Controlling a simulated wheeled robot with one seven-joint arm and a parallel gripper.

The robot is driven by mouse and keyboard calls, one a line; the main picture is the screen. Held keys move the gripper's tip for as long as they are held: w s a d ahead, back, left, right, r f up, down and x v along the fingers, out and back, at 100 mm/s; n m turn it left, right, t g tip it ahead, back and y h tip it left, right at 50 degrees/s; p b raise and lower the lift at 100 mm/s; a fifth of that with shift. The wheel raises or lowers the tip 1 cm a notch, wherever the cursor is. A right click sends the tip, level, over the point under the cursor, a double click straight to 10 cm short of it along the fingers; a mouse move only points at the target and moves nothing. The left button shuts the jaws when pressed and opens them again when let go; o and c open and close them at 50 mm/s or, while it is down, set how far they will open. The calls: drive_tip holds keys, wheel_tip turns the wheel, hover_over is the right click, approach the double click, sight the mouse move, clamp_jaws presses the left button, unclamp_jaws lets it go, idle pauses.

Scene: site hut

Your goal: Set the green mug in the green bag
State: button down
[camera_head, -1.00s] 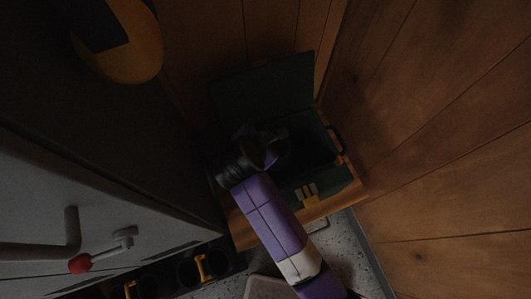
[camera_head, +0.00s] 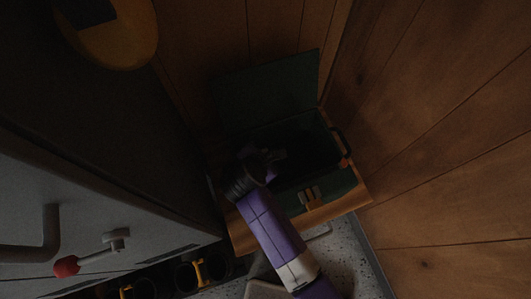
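The green bag (camera_head: 318,192) stands open in the corner, its dark green lid (camera_head: 265,95) tipped up against the back wall. Its inside is in deep shadow. My purple arm reaches up from the bottom of the view, and my gripper (camera_head: 280,155) is over the left part of the bag's opening. The fingers are small and dark, so I cannot see whether they are open or shut, or whether they hold anything. I cannot make out the green mug; it may be hidden by my gripper or by the shadow.
The bag rests on a wooden ledge (camera_head: 244,236). A wooden wall (camera_head: 440,150) rises close on the right. A grey cabinet with a red-knobbed lever (camera_head: 67,266) is on the left. Dark items with yellow handles (camera_head: 199,272) are low down. Speckled floor (camera_head: 345,250) shows below.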

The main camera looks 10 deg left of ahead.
drive_tip(key=c, duration=1.6)
unclamp_jaws()
drive_tip(key=p+v, duration=0.2)
drive_tip(key=v, duration=1)
drive_tip(key=shift+p, duration=0.4)
